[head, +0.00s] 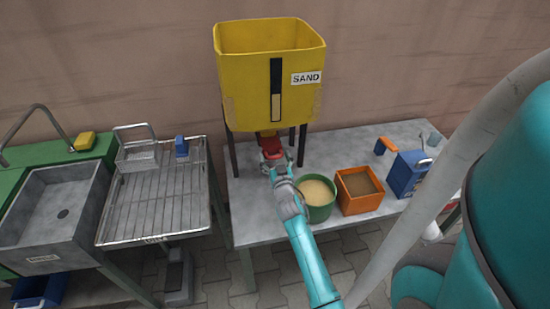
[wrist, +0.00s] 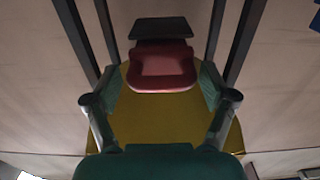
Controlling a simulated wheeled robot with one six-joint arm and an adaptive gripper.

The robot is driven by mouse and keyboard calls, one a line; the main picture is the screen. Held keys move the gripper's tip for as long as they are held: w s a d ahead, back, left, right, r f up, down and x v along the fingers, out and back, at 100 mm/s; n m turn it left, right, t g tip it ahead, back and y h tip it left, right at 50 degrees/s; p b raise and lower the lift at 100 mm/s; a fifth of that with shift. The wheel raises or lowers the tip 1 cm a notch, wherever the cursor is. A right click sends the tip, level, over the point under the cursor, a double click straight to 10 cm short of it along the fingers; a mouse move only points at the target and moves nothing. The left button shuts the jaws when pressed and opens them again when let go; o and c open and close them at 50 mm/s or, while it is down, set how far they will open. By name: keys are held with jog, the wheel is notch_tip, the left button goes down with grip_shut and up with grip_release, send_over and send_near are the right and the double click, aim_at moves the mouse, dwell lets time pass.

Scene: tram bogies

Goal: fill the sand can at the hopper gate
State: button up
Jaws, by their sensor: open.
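The yellow hopper (head: 268,80) marked SAND stands on dark legs on the grey bench, with an upright level gauge on its front, dark above and pale below. Its red gate piece (head: 267,135) is low under the hopper; it also shows in the wrist view (wrist: 162,68) with a dark block behind it. My gripper (head: 268,152) is at the gate, its open fingers (wrist: 160,85) spread either side of the red piece. A blue can (head: 408,174) with a pale label and a handle stands at the bench's right. My arm hides part of the space under the gate.
A green round tub (head: 318,200) of pale sand sits right beside my arm, then an orange box (head: 359,191) with brown contents. An orange item (head: 386,146) lies behind. A wire drying rack (head: 155,205) and a sink (head: 55,210) are left. The bench's back middle is clear.

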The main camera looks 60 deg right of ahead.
jog(key=c, duration=1.4)
jog(key=shift+v, duration=1)
jog(key=o, duration=1.4)
jog(key=v, duration=1.2)
jog(key=shift+s, duration=0.1)
